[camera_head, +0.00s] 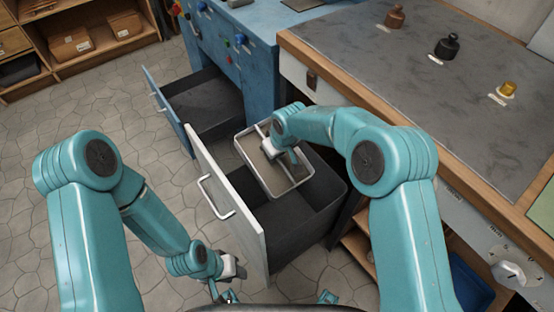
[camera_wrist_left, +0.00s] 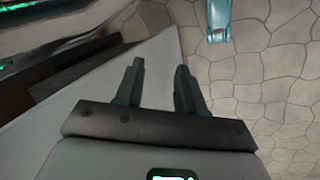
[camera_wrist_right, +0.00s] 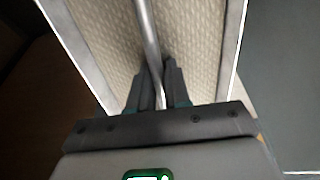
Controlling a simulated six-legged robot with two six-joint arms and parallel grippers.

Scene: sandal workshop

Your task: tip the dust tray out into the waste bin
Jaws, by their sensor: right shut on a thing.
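The dust tray (camera_head: 291,187) is a shallow white-rimmed tray with a pale tan, patterned inside and a metal bar across it. It is over the open white-fronted drawer, near its back left corner; whether it touches the drawer is unclear. My right gripper (camera_head: 285,160) is shut on the tray's bar, which shows between the fingers in the right wrist view (camera_wrist_right: 155,75). My left gripper (camera_head: 238,270) is low, outside the drawer front; the left wrist view (camera_wrist_left: 160,68) shows its fingers apart and empty. I cannot make out a waste bin for certain.
The white drawer front (camera_head: 228,195) with its handle stands between my left gripper and the drawer's dark inside (camera_head: 300,220). A blue drawer (camera_head: 205,105) is open behind. A workbench (camera_head: 420,90) with small bottles is at right. A blue container (camera_head: 472,285) sits low at right.

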